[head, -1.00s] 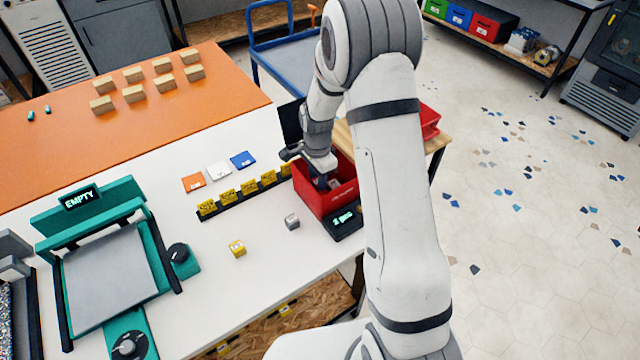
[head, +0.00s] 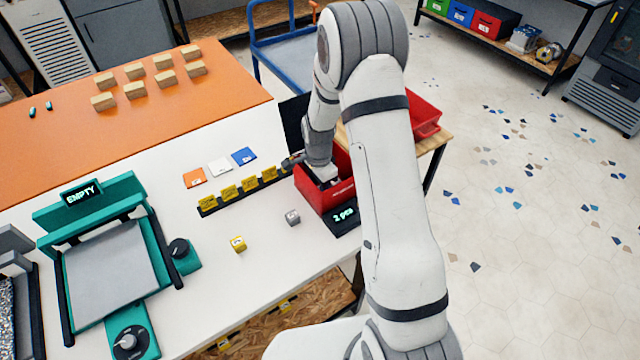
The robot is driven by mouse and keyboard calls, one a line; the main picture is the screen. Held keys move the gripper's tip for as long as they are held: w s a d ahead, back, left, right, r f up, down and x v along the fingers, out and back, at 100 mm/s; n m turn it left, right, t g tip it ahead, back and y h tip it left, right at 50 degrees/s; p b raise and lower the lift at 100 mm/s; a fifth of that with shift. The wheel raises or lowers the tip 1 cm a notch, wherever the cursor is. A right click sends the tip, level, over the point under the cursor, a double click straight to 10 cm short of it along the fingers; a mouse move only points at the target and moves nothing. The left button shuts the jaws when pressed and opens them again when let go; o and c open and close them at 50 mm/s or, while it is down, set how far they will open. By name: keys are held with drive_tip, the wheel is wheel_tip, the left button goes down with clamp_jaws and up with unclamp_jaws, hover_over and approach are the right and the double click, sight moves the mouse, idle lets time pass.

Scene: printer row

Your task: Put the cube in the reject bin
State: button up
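A red bin (head: 335,195) stands at the right edge of the white table. My gripper (head: 325,182) reaches down into this bin; its fingertips are hidden by the bin wall, so I cannot see whether it is open or holds anything. A grey cube (head: 292,217) lies on the table just left of and in front of the bin. A yellow cube (head: 238,244) lies further left. Both are apart from my gripper. A small display (head: 344,216) in front of the bin reads "2 pcs".
A row of yellow tags (head: 229,193) on a black strip runs left of the bin, with orange, white and blue cards (head: 219,167) behind. A teal printer (head: 105,262) reading "EMPTY" stands left. Another red bin (head: 427,118) sits on a wooden table behind my arm.

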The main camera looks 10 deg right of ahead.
sight(319, 187)
drive_tip(key=shift+o, duration=0.8)
drive_tip(key=shift+r, duration=0.25)
wheel_tip(319, 187, up, 12)
drive_tip(key=s+d+r+n+t, duration=0.2)
drive_tip(key=s+r+n, duration=0.4)
drive_tip(key=s+r, duration=0.55)
drive_tip(key=s+r+n, duration=0.2)
drive_tip(key=s+n, duration=0.1)
drive_tip(key=s, duration=0.4)
drive_tip(key=s+d+r+n+t, duration=0.1)
drive_tip(key=s+r+n, duration=0.1)
drive_tip(key=s+n, duration=0.2)
drive_tip(key=s+b, duration=0.1)
drive_tip(key=s, duration=0.2)
drive_tip(key=shift+s, duration=0.2)
drive_tip(key=shift+r, duration=0.1)
drive_tip(key=shift+c, duration=0.4)
